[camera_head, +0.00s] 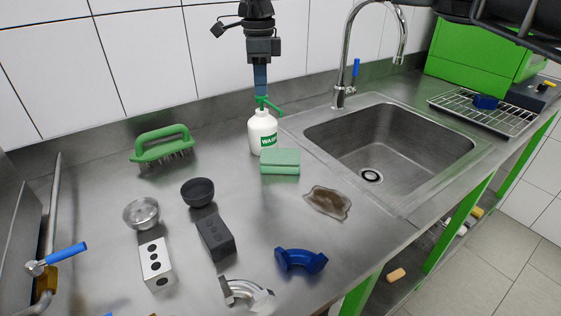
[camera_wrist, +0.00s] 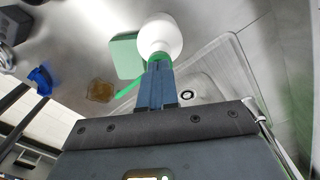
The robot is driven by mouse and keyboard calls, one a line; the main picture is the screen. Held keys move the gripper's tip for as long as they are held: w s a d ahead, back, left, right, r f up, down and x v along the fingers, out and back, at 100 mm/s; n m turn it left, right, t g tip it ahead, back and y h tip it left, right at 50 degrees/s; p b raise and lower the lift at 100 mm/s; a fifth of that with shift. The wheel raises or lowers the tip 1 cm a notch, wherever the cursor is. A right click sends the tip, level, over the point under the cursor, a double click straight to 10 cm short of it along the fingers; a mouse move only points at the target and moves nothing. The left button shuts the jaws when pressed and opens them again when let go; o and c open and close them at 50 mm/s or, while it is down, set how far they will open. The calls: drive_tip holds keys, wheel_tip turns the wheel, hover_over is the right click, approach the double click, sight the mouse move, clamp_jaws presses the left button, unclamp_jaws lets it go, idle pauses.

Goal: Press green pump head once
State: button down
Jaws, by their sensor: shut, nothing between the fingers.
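A white pump bottle (camera_head: 262,136) with a green label stands upright on the steel counter, left of the sink. Its green pump head (camera_head: 264,103) has a spout pointing to the right. My gripper (camera_head: 260,92) is shut, points straight down and is right above the pump head, touching it or very close; I cannot tell which. In the wrist view the bottle (camera_wrist: 161,34) lies just beyond my shut fingertips (camera_wrist: 158,66), which hide most of the pump head. The green spout (camera_wrist: 127,88) shows beside the fingers.
A green sponge (camera_head: 280,161) lies right in front of the bottle. The sink (camera_head: 388,137) with its faucet (camera_head: 341,94) is to the right. A green brush (camera_head: 162,146) lies left, a brown stain (camera_head: 328,202) and a blue pipe elbow (camera_head: 300,260) in front.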

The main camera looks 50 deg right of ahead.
drive_tip(key=shift+f, duration=0.65)
drive_tip(key=shift+r, duration=0.15)
drive_tip(key=shift+r+p, duration=0.65)
drive_tip(key=shift+r, duration=0.7)
wheel_tip(320, 180, up, 6)
drive_tip(key=p, duration=0.3)
drive_tip(key=shift+p, duration=0.4)
